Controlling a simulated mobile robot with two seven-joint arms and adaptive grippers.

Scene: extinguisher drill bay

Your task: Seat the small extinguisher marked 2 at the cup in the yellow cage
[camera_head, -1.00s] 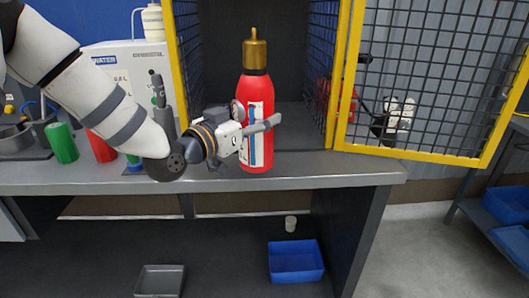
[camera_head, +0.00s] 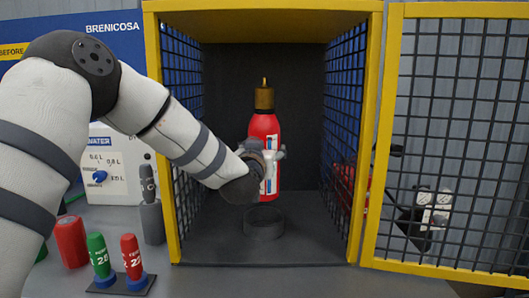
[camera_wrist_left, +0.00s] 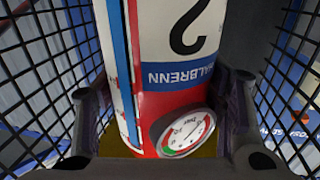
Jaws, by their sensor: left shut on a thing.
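The red small extinguisher (camera_head: 264,127) with its brass top is upright inside the yellow cage (camera_head: 161,130). My left gripper (camera_head: 266,158) is shut around its body, from the front. In the left wrist view the extinguisher (camera_wrist_left: 165,60) shows an upside-down 2 and a round gauge between my fingers. The dark ring-shaped cup (camera_head: 264,223) stands on the cage floor, just below the extinguisher in the head view. The extinguisher's base shows above the cup's rim; the exact gap in depth cannot be told. My right gripper is not in view.
The cage's mesh door (camera_head: 455,130) stands open to the right. Mesh side walls flank the arm. Left of the cage are a red can (camera_head: 71,240), small green and red cylinders on a dark stand, and a white water box (camera_head: 110,165).

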